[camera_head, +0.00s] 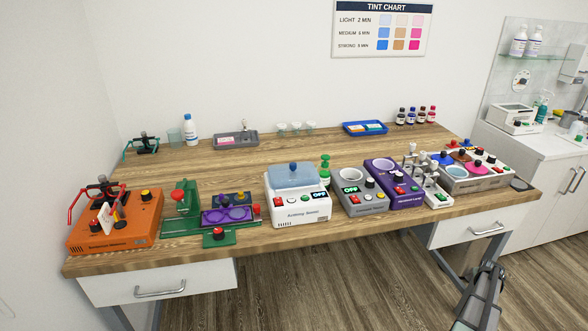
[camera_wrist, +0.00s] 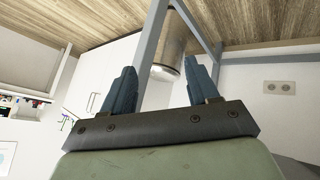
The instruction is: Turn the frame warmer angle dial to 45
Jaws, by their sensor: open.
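The devices' labels are too small to read surely. A grey box (camera_head: 362,201) right of the table's middle has an "OFF" display, a red switch and dark knobs; it may be the frame warmer. Its dial scale and pointer are not readable. My gripper (camera_wrist: 160,88) is open and empty in the wrist view, its two blue-grey fingers spread wide. In the head view my arm shows at the bottom right, below the table's front edge, well apart from the grey box. The wrist view shows none of the table's devices.
A white device with a blue lid (camera_head: 298,204) stands left of the grey box, a purple one (camera_head: 392,184) close on its right. An orange device (camera_head: 117,224) is at the far left. In the wrist view a metal cylinder (camera_wrist: 168,60) shows beyond my fingers, near grey table legs.

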